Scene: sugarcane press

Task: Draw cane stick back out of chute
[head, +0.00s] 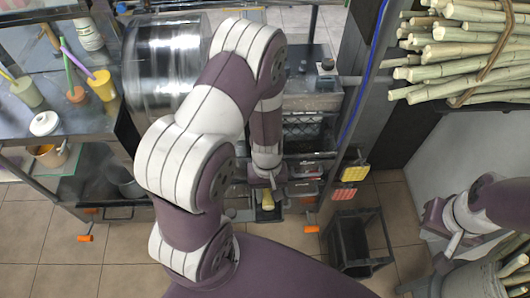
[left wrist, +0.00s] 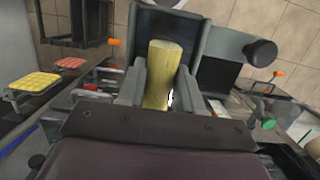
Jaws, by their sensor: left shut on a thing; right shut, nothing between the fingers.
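The cane stick (left wrist: 161,72) is a short pale yellow piece in the left wrist view, between the two fingers of my left gripper (left wrist: 157,90), which is shut on it. Its far end lies inside the dark grey, walled chute (left wrist: 204,42). In the head view, the yellow end of the cane stick (head: 267,201) shows just below my left gripper (head: 264,182), and my arm covers much of the press. My right gripper (head: 452,240) is shut and empty at the right, apart from the press.
A bundle of cane (head: 470,50) lies on a rack at the upper right. More cane stands in a bin (head: 505,270) near my right gripper. A steel drum (head: 165,60) and cup-filled counter (head: 75,115) are left.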

